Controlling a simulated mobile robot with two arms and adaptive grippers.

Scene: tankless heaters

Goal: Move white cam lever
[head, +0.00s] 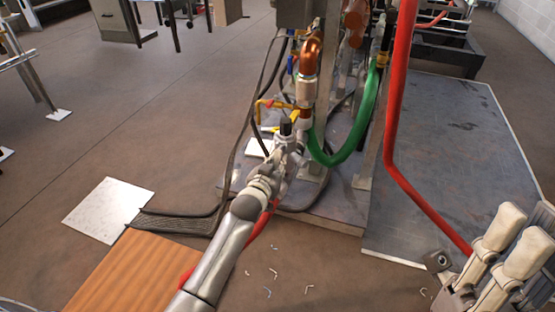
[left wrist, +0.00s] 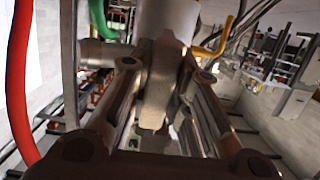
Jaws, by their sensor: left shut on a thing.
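My left gripper (head: 288,150) reaches in from the bottom of the head view to the pipe fitting below the copper elbow (head: 310,58). In the left wrist view its two fingers (left wrist: 158,75) lie on either side of a pale grey-white lever (left wrist: 156,103), which hangs from a pale round fitting (left wrist: 168,20). The gripper is shut on this lever. In the head view the lever is mostly hidden by the gripper. My right gripper (head: 495,255) is at the lower right, away from the pipes; its fingertips are not clear enough to judge its opening.
A green hose (head: 355,140) curves just right of the fitting. A yellow handle (head: 268,104) and black cables (head: 236,150) are on its left. A red pipe (head: 395,120) stands between my arms. The floor at left is largely clear.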

